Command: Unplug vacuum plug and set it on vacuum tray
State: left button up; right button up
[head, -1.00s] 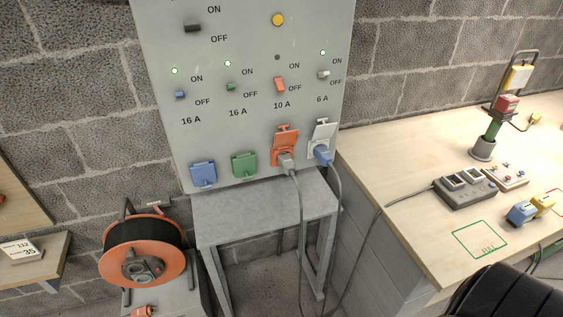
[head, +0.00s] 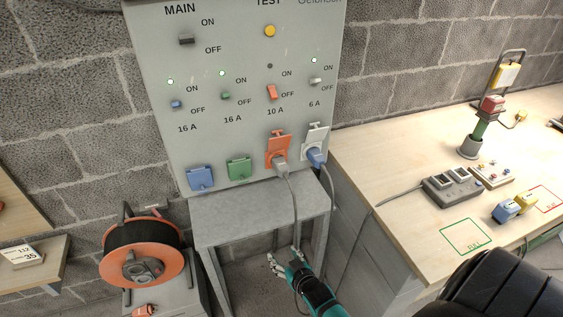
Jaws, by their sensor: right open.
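A grey plug (head: 279,168) sits in the orange 10 A socket (head: 277,147) of the wall panel, its flap raised. A blue plug (head: 315,157) sits in the white 6 A socket (head: 316,136). Cables hang from both plugs; I cannot tell from labels which is the vacuum's. The 10 A lamp is dark; the 6 A lamp is green. A grey stand (head: 235,220) is below the panel; I cannot tell whether it is the vacuum tray. My right gripper (head: 284,258) is open and empty, low in front of the stand and well below the plugs. My left gripper is out of view.
Blue (head: 200,178) and green (head: 239,169) sockets are closed. An orange cable reel (head: 144,251) stands at left. The wooden bench (head: 400,215) at right holds a grey socket block (head: 453,188) and blue and yellow plugs. A black ribbed object (head: 510,285) fills the lower right corner.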

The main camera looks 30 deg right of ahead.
jog(key=w+d+r+t+h, duration=0.1)
jog(key=w+d+r, duration=0.1)
jog(key=r, duration=0.4)
jog(key=w+d+r+t, duration=0.1)
jog(key=w+r+t, duration=0.1)
jog(key=r, duration=0.3)
jog(key=m+t+h+p, duration=0.2)
send_near(281, 166)
jog(key=shift+w+d+f, duration=0.35)
jog(key=shift+w, duration=0.25)
jog(key=shift+w+d+f, duration=0.3)
jog(key=shift+w+d, duration=0.05)
jog(key=shift+w, duration=0.25)
jog(key=shift+b, duration=0.3)
jog(key=shift+w+d+f+n+y+b, duration=0.1)
jog(key=shift+w+n+y+b, duration=0.25)
jog(key=shift+w, duration=0.2)
jog(key=b+x, duration=0.2)
jog(key=x, duration=0.3)
jog(key=shift+w+d+b, duration=0.1)
jog(key=shift+w+b, duration=0.2)
jog(key=shift+w, duration=0.1)
jog(key=shift+b+x, duration=0.3)
jog(key=shift+x, duration=0.75)
jog(key=shift+s+p, duration=0.1)
jog(key=shift+p, duration=0.25)
jog(key=shift+c, duration=0.2)
